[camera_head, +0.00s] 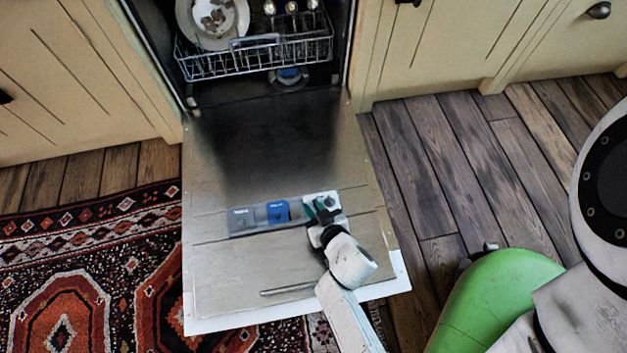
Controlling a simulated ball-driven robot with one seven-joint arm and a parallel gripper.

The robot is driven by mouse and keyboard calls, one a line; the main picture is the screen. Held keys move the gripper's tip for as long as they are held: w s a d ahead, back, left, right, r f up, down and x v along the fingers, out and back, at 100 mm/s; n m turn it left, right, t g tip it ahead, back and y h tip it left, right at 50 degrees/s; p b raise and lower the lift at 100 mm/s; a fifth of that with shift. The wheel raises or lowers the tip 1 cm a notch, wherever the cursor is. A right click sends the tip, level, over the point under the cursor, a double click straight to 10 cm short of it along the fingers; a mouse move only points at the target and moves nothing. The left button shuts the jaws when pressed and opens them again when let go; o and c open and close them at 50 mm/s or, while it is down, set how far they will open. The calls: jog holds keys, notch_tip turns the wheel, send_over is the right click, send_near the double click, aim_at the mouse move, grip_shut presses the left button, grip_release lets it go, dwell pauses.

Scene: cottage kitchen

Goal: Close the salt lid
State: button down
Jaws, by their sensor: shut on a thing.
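The dishwasher door (270,140) lies folded down flat, with a dispenser strip across it. On the strip are a grey lid (242,218) at left, a blue lid (277,211) in the middle and a white lid (318,198) at right. The labels are too small to read; I take the white one for the salt lid. My gripper (321,209) is over this right end, with its fingers shut on the lid. The gripper hides much of it, so I cannot tell how far open it stands. Teal shows beside the fingers.
A lower rack (255,58) with plates is inside the dishwasher behind the door. A bar handle (287,289) lies near the door's front edge. A patterned rug (85,270) is at left. Wooden floor (450,150) is clear at right.

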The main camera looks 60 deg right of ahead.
jog(key=shift+w, duration=0.1)
jog(key=c, duration=1)
grip_release()
jog(key=p+v, duration=0.4)
jog(key=v, duration=0.7)
jog(key=shift+p, duration=0.3)
